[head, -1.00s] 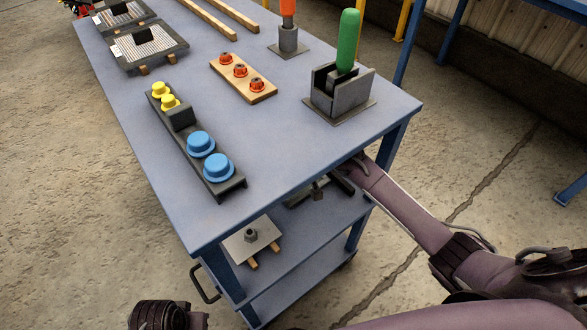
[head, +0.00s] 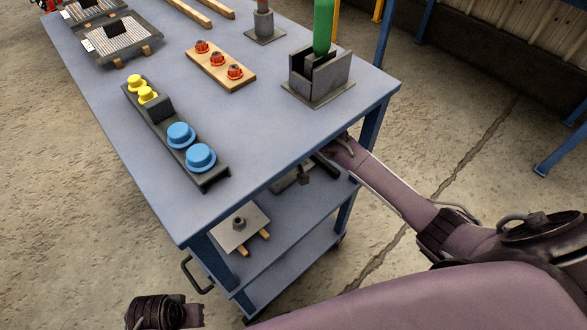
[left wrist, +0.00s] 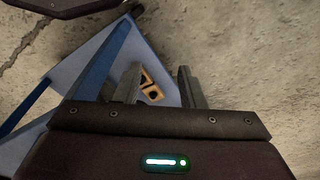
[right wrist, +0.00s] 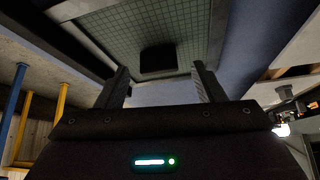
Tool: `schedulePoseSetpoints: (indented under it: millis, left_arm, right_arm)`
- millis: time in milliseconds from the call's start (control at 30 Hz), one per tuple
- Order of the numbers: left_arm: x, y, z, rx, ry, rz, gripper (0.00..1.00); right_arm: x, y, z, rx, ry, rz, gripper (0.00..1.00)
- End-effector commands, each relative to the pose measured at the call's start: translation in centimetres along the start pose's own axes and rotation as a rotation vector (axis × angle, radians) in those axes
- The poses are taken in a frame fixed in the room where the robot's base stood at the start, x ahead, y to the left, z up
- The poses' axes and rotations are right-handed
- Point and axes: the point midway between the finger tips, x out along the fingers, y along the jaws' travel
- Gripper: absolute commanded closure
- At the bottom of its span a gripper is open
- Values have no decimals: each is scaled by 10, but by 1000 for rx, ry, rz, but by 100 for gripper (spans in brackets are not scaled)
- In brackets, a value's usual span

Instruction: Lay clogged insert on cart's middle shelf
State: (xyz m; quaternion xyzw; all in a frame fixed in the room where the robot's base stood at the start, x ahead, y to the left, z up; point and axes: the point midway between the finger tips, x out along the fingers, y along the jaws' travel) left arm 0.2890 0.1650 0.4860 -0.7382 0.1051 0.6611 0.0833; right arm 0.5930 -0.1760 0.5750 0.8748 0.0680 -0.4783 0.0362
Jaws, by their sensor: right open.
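The mesh insert with a black block handle (right wrist: 158,58) fills the top middle of the right wrist view, a grey-green grid in a pale frame. My right gripper (right wrist: 160,85) is open, its fingers apart on either side of the handle's near end and not closed on it. In the head view my right arm reaches under the tabletop, over the cart's middle shelf (head: 268,262); the gripper (head: 305,172) is mostly shaded there, with a pale patch beside it. My left gripper (left wrist: 157,85) is open and empty, outside the cart at lower left in the head view.
A plate with a nut (head: 240,224) lies on wooden strips on the middle shelf. The tabletop carries a rack of blue and yellow knobs (head: 180,135), an orange-capped board (head: 221,70), a grey holder (head: 318,75) and two mesh inserts (head: 117,42). The tabletop overhangs my right gripper.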

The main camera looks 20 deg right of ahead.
Motion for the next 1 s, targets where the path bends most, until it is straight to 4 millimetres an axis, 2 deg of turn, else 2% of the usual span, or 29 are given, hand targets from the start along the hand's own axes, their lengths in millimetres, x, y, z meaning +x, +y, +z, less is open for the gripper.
schedulePoseSetpoints:
  millis: [167, 200, 500, 700, 1000]
  left_arm:
    - [31, -4, 4, -14, 0, -4, 64]
    - [37, -5, 5, -16, 4, -4, 64]
    - [69, -10, 12, -29, 15, -10, 64]
    - [78, -11, 15, -32, 18, -12, 64]
    - [80, -12, 16, -33, 22, -13, 64]
  right_arm:
    - [-27, 1, -2, 0, 1, 1, 38]
    - [-30, 1, 12, -1, -5, 2, 38]
    - [-65, 1, 67, -2, -3, 2, 38]
    - [-80, 1, 92, 0, -2, 3, 38]
    - [-87, 1, 101, 0, 0, 3, 38]
